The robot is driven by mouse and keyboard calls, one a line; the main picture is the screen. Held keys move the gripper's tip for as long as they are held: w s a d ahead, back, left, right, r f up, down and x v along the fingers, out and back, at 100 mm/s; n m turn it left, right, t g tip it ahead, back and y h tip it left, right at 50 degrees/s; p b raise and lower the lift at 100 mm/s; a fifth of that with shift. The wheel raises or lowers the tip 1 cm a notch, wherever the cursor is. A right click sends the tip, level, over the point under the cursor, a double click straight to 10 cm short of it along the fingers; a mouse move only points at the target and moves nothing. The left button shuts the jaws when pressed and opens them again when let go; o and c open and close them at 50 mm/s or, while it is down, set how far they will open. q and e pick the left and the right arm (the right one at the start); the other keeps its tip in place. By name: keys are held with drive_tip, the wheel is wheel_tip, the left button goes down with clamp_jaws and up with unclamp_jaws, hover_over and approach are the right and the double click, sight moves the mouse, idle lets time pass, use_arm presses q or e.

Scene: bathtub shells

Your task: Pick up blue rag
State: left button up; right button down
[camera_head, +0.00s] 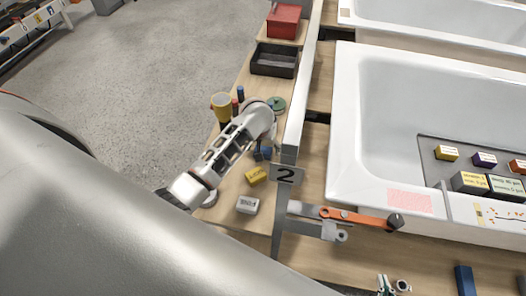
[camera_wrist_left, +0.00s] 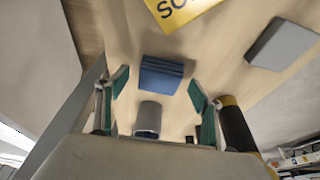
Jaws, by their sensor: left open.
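The blue rag (camera_wrist_left: 163,76) looks like a small folded stack on the wooden surface in the left wrist view. In the head view a bit of blue (camera_head: 264,154) shows beside the end of my left arm, mostly covered. My left gripper (camera_wrist_left: 158,90) is open, its green-padded fingers on either side of the rag in the picture. Nothing is held between them, and I cannot tell how high they are above the rag. In the head view the left fingers are largely hidden by the wrist. What looks like my right gripper (camera_head: 392,286) shows partly at the bottom edge.
A yellow block (camera_head: 256,174) and a grey block (camera_head: 247,205) lie near the rag. A grey cylinder (camera_wrist_left: 148,118) stands close to the fingers. A metal post and white bathtub (camera_head: 345,130) stand to the right.

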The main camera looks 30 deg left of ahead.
use_arm(q)
drive_tip(key=shift+w+f, duration=0.1)
drive_tip(key=shift+f, duration=0.15)
drive_tip(key=c, duration=1.2)
drive_tip(key=shift+w+r, duration=0.1)
drive_tip(key=shift+r, duration=0.05)
